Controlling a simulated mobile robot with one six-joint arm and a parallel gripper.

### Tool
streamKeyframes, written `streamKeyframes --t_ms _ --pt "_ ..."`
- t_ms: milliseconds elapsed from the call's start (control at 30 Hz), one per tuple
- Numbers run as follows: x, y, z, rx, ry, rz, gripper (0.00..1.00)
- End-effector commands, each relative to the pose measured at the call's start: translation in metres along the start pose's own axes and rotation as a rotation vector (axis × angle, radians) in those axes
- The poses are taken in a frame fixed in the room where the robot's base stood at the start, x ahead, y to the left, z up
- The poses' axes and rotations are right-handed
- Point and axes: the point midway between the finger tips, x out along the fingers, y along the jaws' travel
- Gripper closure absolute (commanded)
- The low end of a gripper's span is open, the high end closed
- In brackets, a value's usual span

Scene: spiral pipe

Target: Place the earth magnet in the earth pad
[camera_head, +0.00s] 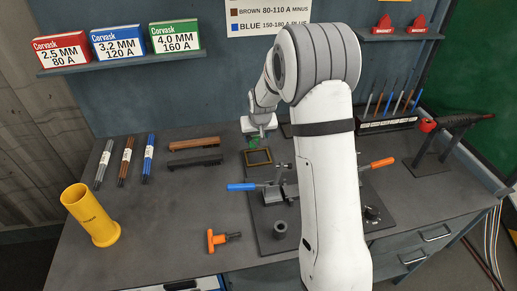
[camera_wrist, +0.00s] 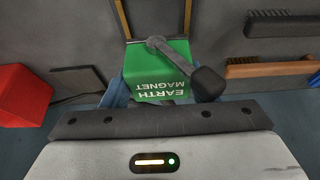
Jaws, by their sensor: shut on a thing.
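The earth magnet is a green block with white "EARTH MAGNET" lettering and a dark handle; it shows in the wrist view (camera_wrist: 160,62). My gripper (camera_head: 259,125) is shut on it, and its fingers show on both sides of the block. In the head view only a small green part of the magnet (camera_head: 254,142) shows below my gripper. A yellow-brown rectangular frame (camera_head: 258,164), which looks like the earth pad, lies on the dark plate just in front of the magnet. In the wrist view its edges (camera_wrist: 122,18) show beyond the magnet. I cannot tell the gap between them.
Two brushes (camera_head: 194,144) lie left of the frame. A blue-handled clamp (camera_head: 242,187) and an orange-handled clamp (camera_head: 382,163) stand on the plate. A yellow holder (camera_head: 90,215), rod bundles (camera_head: 126,162) and an orange tool (camera_head: 222,240) are on the bench. My arm hides part of the plate.

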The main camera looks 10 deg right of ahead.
Motion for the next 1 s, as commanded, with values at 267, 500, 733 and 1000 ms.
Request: streamKeyframes --t_ms 267,500,733,1000 --pt "0.025 0.003 0.009 0.004 0.003 0.002 0.93" --pt "0.051 0.003 0.020 0.005 0.000 0.002 0.93" --pt "0.059 0.004 0.023 0.006 0.004 0.002 0.93" --pt "0.061 0.004 0.025 0.006 0.001 0.003 0.40"
